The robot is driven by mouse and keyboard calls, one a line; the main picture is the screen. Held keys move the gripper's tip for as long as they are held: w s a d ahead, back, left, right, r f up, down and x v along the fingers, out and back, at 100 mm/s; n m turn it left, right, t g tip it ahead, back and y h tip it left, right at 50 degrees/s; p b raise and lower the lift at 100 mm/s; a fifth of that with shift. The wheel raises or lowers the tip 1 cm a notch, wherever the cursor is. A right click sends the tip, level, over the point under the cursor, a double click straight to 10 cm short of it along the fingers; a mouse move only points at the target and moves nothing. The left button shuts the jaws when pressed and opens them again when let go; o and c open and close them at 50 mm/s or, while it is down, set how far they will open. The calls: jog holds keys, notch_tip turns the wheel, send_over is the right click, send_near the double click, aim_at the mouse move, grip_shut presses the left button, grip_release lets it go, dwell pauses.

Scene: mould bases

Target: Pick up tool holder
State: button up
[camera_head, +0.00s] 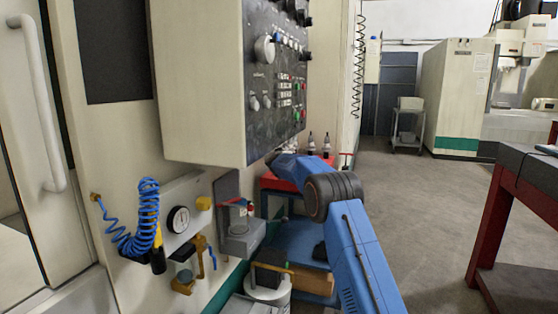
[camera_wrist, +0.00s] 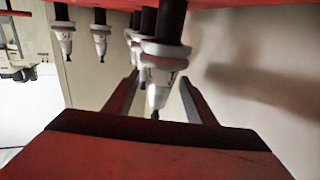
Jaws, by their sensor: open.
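Several white-and-black tool holders stand in a row on a red rack. In the wrist view, which looks upside down, the nearest tool holder (camera_wrist: 167,52) has its narrow tip towards the bottom of the picture. My gripper (camera_wrist: 158,76) is open, with one dark finger on each side of this holder in the picture. Whether the fingers touch it I cannot tell. In the head view, two tool holders (camera_head: 326,145) show upright beyond my blue arm, under the control panel. My gripper's fingers are hidden there.
More tool holders (camera_wrist: 100,38) stand close by on the red rack (camera_wrist: 240,4). A machine control panel (camera_head: 275,75) overhangs the left of my arm. A red-legged table (camera_head: 515,175) stands at the right. The floor between is clear.

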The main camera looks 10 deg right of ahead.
grip_shut()
dwell(1.3)
jog(key=shift+r, duration=0.15)
